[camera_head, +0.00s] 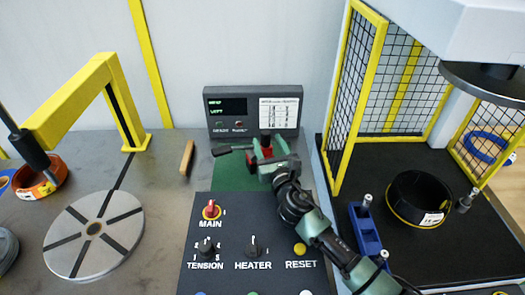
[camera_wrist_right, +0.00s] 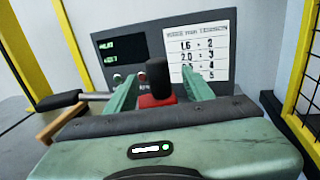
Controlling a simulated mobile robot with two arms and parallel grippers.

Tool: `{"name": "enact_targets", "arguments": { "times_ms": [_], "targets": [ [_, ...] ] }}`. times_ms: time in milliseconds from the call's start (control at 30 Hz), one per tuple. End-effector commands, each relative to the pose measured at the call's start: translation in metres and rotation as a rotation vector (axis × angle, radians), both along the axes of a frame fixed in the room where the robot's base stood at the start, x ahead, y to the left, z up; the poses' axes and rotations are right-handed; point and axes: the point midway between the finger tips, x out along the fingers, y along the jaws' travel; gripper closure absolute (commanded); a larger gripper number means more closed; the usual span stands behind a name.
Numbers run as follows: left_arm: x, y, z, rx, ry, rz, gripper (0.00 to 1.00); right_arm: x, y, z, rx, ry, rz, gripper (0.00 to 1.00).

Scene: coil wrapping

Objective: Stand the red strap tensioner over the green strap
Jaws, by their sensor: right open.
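The red strap tensioner (camera_head: 266,152) stands on a green mat (camera_head: 232,174) behind the control panel, with a black knob on top and a black-handled lever (camera_head: 222,151) pointing left. My right gripper (camera_head: 259,156) reaches it from the front right, its jaws open. In the right wrist view, the two green fingers (camera_wrist_right: 160,90) are on either side of the red body (camera_wrist_right: 156,101) and the black knob; I cannot tell whether they touch it. The tensioner's lower part is hidden by my gripper. I cannot make out a separate green strap. My left gripper is not in view.
The control panel (camera_head: 228,222) with knobs is in front of the mat, and a display box (camera_head: 252,113) stands behind. A wooden-coloured bar (camera_head: 187,158) lies to the left. A grey turntable (camera_head: 94,228) is further left; a yellow mesh fence (camera_head: 358,100) is at right.

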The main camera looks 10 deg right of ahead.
Motion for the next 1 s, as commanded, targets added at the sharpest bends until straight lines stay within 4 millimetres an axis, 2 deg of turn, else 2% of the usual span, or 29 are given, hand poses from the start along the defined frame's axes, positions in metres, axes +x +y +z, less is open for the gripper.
{"name": "enact_targets", "arguments": {
  "times_ms": [100, 200, 433, 467, 633, 667, 1000],
  "targets": [
    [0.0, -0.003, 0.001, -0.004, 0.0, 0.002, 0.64, 0.018, 0.001, 0.001, 0.001, 0.0, -0.001, 0.48],
    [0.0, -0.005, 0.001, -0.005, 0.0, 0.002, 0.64, 0.025, 0.001, 0.001, 0.0, 0.0, 0.0, 0.48],
    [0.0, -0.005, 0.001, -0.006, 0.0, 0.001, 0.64, 0.027, 0.001, 0.001, 0.0, 0.0, 0.0, 0.48],
    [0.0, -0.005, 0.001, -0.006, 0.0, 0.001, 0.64, 0.027, 0.001, 0.001, 0.0, 0.0, 0.0, 0.5],
    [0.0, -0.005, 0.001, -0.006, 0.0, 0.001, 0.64, 0.026, 0.001, 0.001, 0.0, 0.0, 0.0, 0.98],
    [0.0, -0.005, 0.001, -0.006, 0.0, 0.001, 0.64, 0.026, 0.001, 0.001, 0.0, 0.0, 0.0, 1.0],
    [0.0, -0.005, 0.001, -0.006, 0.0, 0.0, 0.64, 0.026, 0.001, 0.0, 0.001, 0.001, 0.0, 1.0]
  ]
}}
